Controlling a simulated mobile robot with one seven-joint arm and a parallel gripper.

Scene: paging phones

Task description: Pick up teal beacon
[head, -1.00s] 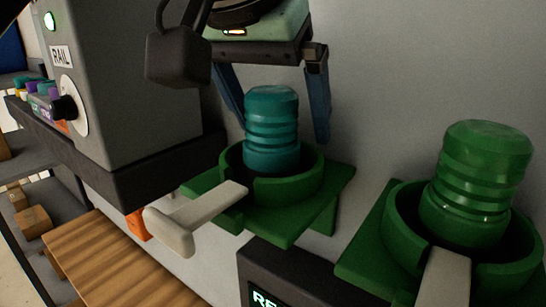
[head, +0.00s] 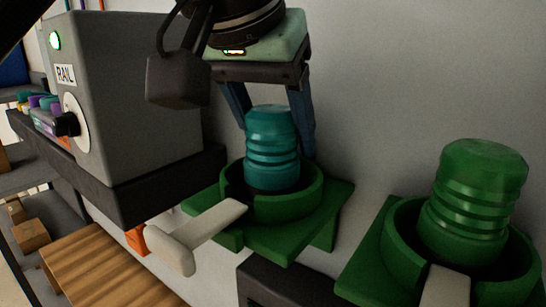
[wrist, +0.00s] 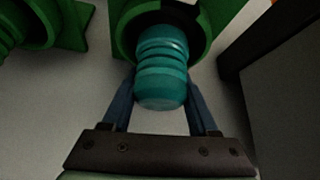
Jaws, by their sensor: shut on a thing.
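The teal beacon (head: 271,150) stands upright with its lower end inside a round green holder (head: 318,186) on the wall. It is ribbed and slightly glossy. My gripper (head: 273,146) comes from above, with its blue fingers on both sides of the beacon. In the wrist view the fingers (wrist: 160,101) press on the sides of the teal beacon (wrist: 161,66), and the green holder (wrist: 122,36) surrounds its far end. My gripper is shut on the beacon. The beacon's bottom is hidden by the holder.
A green beacon (head: 476,195) sits in a second green holder (head: 522,268) at right. A pale lever (head: 205,232) sticks out in front of the teal beacon's holder. A grey box marked RAIL (head: 130,100) stands close at left. A wooden slatted surface (head: 105,275) is below.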

